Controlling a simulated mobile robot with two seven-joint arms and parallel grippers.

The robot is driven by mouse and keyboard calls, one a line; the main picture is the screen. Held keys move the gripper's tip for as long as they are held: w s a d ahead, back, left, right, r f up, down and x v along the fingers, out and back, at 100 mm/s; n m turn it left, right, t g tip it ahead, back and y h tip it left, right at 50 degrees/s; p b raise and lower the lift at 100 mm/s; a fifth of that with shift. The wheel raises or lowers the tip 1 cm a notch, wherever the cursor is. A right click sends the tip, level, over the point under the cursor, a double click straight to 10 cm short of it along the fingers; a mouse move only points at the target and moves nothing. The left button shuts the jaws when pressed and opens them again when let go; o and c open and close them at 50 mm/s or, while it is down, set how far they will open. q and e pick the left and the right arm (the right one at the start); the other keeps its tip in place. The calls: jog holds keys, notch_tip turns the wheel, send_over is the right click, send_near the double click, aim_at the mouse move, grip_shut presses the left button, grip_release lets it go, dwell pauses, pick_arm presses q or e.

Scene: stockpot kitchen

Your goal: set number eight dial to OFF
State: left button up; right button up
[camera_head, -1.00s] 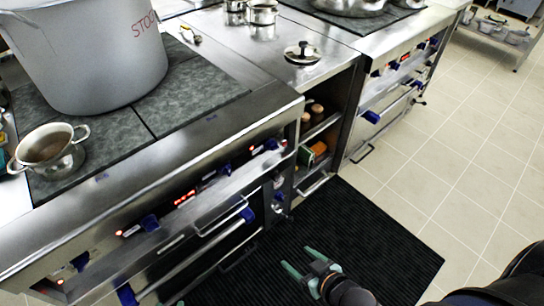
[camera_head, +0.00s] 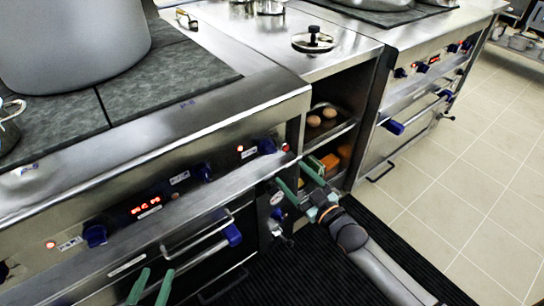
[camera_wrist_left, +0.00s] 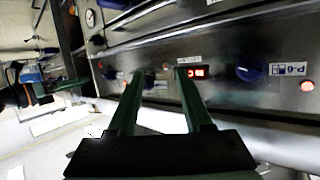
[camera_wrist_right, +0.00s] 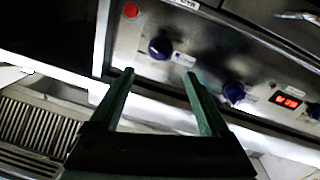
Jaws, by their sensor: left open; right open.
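The steel stove front carries blue dials: one at the right end (camera_head: 266,145), one in the middle (camera_head: 205,172) and one at the left (camera_head: 95,235). Small labels sit beside them; I cannot read clearly which is number eight. My right gripper (camera_head: 300,181) is open and empty, just in front of the stove's right end, below the right-end dial. In the right wrist view, a blue dial (camera_wrist_right: 160,47) lies beyond the open fingers. My left gripper (camera_head: 151,287) is open and empty, low in front of the oven door. The left wrist view shows a labelled blue dial (camera_wrist_left: 250,68).
A red digital display (camera_head: 147,209) sits between the dials. A long handrail (camera_head: 150,232) and oven handle (camera_head: 198,233) stick out below the panel. A large pot (camera_head: 75,45) stands on the stove. An open shelf (camera_head: 328,135) with food is right of it.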

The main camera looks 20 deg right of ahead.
aim_at(272, 153)
jog(key=b+x, duration=0.1)
jog(key=x, duration=0.5)
jog(key=shift+w+f+b, duration=0.1)
jog(key=shift+w+b, duration=0.05)
jog(key=shift+b, duration=0.15)
jog(key=b+x, duration=0.1)
jog(key=x, duration=0.3)
pick_arm(q)
notch_tip(272, 153, up, 17)
jog(key=m+t+h, duration=0.3)
jog(key=t+h, duration=0.1)
jog(key=t, duration=0.3)
jog(key=shift+w+d+r+m, duration=0.2)
jog(key=shift+w+d+m, duration=0.1)
jog(key=shift+w+d, duration=0.15)
pick_arm(e)
jog(key=shift+w+a, duration=0.1)
jog(key=shift+w, duration=0.2)
grip_shut()
